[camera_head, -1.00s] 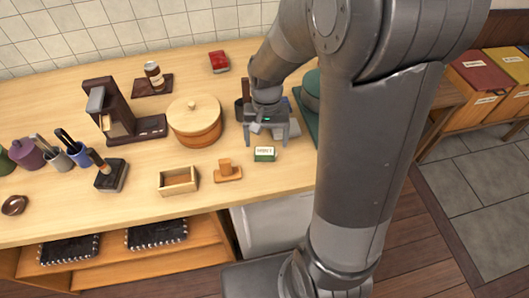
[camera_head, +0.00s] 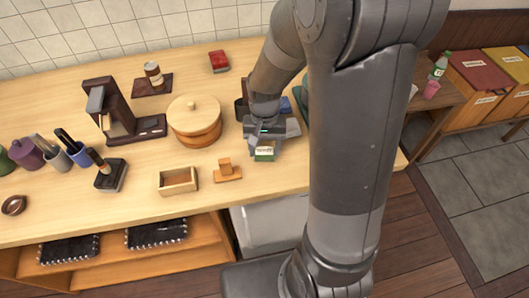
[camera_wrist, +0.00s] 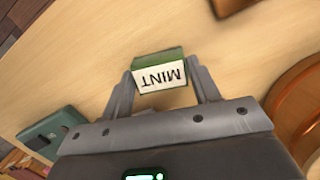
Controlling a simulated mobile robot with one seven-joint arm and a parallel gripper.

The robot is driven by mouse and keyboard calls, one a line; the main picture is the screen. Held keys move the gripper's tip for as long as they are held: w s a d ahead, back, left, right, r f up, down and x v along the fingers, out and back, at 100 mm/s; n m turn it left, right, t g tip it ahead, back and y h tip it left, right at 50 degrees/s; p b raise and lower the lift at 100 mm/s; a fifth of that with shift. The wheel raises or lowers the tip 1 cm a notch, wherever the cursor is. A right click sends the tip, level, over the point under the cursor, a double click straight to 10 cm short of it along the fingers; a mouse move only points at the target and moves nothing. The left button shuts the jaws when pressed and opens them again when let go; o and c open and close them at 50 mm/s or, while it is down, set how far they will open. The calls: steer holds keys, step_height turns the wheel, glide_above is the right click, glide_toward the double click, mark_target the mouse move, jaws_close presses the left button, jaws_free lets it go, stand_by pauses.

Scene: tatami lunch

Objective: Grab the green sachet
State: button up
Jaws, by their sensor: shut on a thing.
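The green sachet (camera_head: 264,154) is a small green and white packet on the wooden counter (camera_head: 120,190). In the wrist view the sachet (camera_wrist: 160,73) shows a white face lettered "MINT" and a green edge. My gripper (camera_head: 264,147) is lowered onto it, and in the wrist view my gripper (camera_wrist: 162,82) has one finger on each side of it. The fingers are shut on the sachet. From the head view I cannot tell whether it still touches the counter.
A small wooden stand (camera_head: 227,171) and an open wooden box (camera_head: 178,180) are left of the sachet. A round lidded wooden tub (camera_head: 195,122) stands behind them. A red object (camera_head: 219,61) lies at the back.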

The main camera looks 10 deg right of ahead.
steer(key=shift+c, duration=1)
steer(key=shift+r, duration=0.1)
